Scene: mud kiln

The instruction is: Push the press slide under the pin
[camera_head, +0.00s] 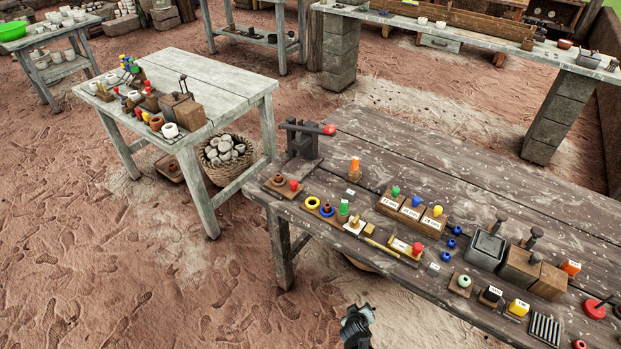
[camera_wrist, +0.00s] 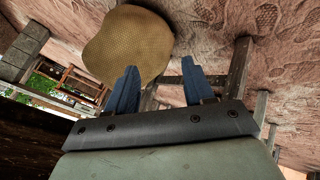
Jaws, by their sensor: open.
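The dark press (camera_head: 302,142) stands at the near left corner of the dark wooden table, with a lever ending in a red grip. A flat wooden piece (camera_head: 281,190) lies in front of it with a red knob and a brown peg; it looks like the slide. The pin under the press cannot be made out. My gripper (camera_head: 357,318) is low at the bottom of the head view, off the table's near edge and well apart from the press. In the wrist view its two blue fingers (camera_wrist: 160,78) are spread with nothing between them.
The table (camera_head: 375,150) is bare toward the back. Right of the press are yellow and blue rings (camera_head: 313,202), an orange cylinder (camera_head: 354,165), a labelled block rack (camera_head: 410,209) and a grey metal box (camera_head: 487,249). Another table (camera_head: 215,68) stands left.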

